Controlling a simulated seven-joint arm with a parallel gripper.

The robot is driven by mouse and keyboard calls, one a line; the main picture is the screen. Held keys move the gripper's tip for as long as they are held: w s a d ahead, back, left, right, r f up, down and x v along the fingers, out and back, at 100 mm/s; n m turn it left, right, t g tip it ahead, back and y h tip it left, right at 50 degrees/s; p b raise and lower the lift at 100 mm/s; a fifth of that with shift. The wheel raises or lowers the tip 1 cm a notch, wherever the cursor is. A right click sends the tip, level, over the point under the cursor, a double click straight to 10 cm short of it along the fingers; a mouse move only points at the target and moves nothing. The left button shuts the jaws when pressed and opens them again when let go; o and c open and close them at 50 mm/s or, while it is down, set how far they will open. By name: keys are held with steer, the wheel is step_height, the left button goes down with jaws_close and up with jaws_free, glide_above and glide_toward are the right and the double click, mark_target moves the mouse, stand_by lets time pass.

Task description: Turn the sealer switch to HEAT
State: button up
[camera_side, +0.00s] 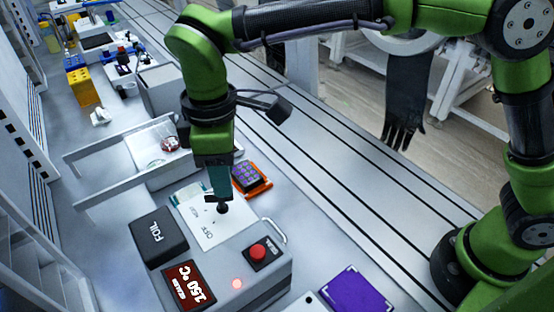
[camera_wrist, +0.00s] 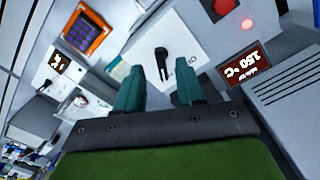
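The sealer switch is a black knob (camera_side: 222,208) on a white plate (camera_side: 205,228); OFF is printed on the plate near it. In the wrist view the knob (camera_wrist: 162,62) shows as a black lever on the white plate. My gripper (camera_side: 219,192) points down right at the knob in the side view. In the wrist view its two teal fingers (camera_wrist: 160,82) are apart, with the knob seen in the gap between their tips. I cannot tell whether a finger touches it. The HEAT mark is not readable, and which mark the lever points at is unclear.
The sealer housing has a red button (camera_side: 258,252), a lit red lamp (camera_side: 237,284) and a 150 °C display (camera_side: 188,286). A black FOIL block (camera_side: 158,237), an orange-framed keypad (camera_side: 250,177) and a purple block (camera_side: 357,291) stand nearby. A metal handle (camera_side: 276,229) rises beside the button.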

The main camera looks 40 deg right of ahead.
step_height(320, 180, up, 13)
stand_by(0.3)
stand_by(0.5)
steer(key=s+d+f+m+t, duration=0.2)
steer(key=d+m, duration=0.3)
steer(key=d, duration=0.5)
steer(key=s+d+f+m+t+y, duration=0.1)
steer(key=s+d+m, duration=0.4)
steer(key=d, duration=0.5)
steer(key=s+d+f+m+t+y, duration=0.1)
steer(key=s+d+f+m+t, duration=0.2)
steer(key=d, duration=0.7)
step_height(320, 180, down, 2)
steer(key=m+t, duration=0.1)
steer(key=m, duration=0.1)
steer(key=shift+s+d+f+m, duration=0.2)
steer(key=shift+s+f+m, duration=0.05)
steer(key=shift+m, duration=0.15)
steer(key=shift+c, duration=0.3)
